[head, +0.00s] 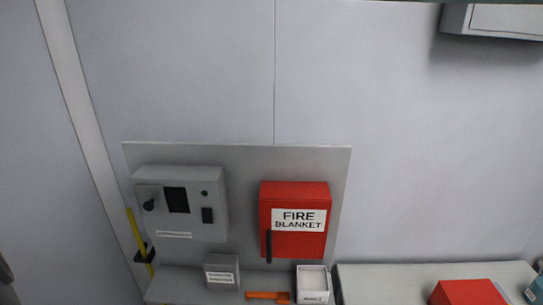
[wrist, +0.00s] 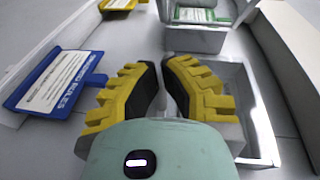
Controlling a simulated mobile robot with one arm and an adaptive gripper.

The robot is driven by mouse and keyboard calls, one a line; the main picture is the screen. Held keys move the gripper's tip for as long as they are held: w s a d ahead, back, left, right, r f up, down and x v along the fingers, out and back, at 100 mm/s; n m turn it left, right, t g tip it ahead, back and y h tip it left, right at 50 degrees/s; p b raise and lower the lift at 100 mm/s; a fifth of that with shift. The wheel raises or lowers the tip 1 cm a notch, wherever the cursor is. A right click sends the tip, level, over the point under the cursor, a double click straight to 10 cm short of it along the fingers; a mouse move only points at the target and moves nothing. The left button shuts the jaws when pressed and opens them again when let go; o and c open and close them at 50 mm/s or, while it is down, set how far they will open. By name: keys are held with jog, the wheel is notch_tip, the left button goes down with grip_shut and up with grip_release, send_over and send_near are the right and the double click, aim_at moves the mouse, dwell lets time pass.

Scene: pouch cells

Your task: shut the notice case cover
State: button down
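I cannot tell for certain which part is the notice case or its cover. In the wrist view a blue board (wrist: 22,102) with a white printed sheet, with "RULES" legible on it, stands at the left. Beside it is a pale, raised-edged panel (wrist: 48,42), which may be part of the case. My gripper does not show in the head view.
In the wrist view, an open pale box (wrist: 262,132) lies right of the fingers, and a grey box with a green-edged label (wrist: 196,15) is beyond. The head view shows a red fire blanket box (head: 294,248), a grey control box (head: 188,218), and a wall box (head: 490,20) at upper right.

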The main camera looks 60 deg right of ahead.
jog(key=s+a+f+p, duration=0.1)
jog(key=s+a+p, duration=0.4)
jog(key=a+p, duration=0.1)
jog(key=shift+f, duration=0.25)
jog(key=shift+s+a, duration=0.1)
dwell(0.3)
